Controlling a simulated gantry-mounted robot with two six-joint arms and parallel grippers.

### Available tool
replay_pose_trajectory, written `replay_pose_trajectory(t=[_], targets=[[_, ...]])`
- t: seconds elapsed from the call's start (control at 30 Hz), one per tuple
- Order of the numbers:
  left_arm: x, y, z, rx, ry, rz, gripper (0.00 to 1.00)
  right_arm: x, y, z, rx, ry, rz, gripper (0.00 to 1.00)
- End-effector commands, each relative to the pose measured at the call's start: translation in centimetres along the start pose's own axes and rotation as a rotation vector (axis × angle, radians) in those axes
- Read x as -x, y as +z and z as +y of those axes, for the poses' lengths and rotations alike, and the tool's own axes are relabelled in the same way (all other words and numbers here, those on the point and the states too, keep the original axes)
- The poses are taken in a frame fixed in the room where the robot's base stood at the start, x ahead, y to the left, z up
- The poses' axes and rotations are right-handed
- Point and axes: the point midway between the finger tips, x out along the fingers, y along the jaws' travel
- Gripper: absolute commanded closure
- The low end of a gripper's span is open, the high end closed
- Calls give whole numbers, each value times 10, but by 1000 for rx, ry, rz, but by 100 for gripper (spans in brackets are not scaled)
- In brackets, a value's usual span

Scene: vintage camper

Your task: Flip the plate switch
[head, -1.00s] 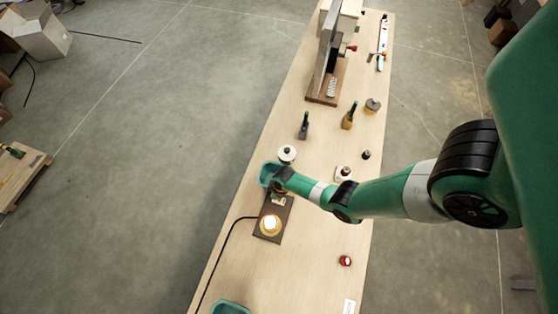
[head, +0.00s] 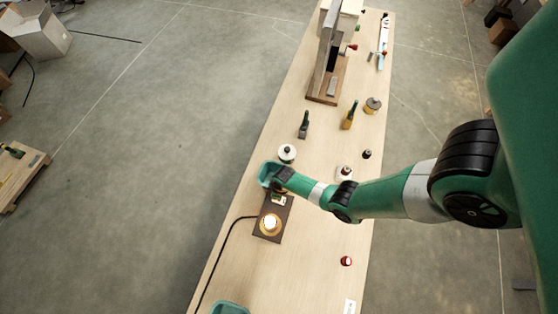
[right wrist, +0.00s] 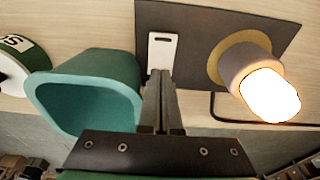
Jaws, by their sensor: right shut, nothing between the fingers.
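A white switch plate (right wrist: 162,50) with a small slot is mounted on a dark board (right wrist: 205,20). A lamp (right wrist: 265,85) on a brass-coloured base stands beside it on the same board and glows brightly. My right gripper (right wrist: 161,76) is shut and empty, its fingertips at the lower end of the switch plate. I cannot tell whether they touch it. In the head view my right gripper (head: 277,188) is over the end of the board (head: 262,236) and partly hides the plate (head: 279,199). My left gripper is not in view.
A teal bin (right wrist: 95,90) stands close beside my right gripper. A white-topped round container (head: 287,153), bottles (head: 304,126) and a small red item (head: 346,261) stand on the long table (head: 315,235). A black cable (head: 222,245) runs from the board.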

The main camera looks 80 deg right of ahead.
Motion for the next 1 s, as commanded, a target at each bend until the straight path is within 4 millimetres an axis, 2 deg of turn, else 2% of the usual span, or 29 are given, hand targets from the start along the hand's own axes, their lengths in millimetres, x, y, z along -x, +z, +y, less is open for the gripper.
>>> replay_pose_trajectory(t=[0.63, 0.77, 1.0], targets=[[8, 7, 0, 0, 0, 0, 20, -10, 2, 0, 0, 0, 0, 100], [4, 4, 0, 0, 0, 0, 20, -6, 1, 0, 0, 0, 0, 100], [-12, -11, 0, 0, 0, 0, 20, 17, -3, 0, 0, 0, 1, 100]])
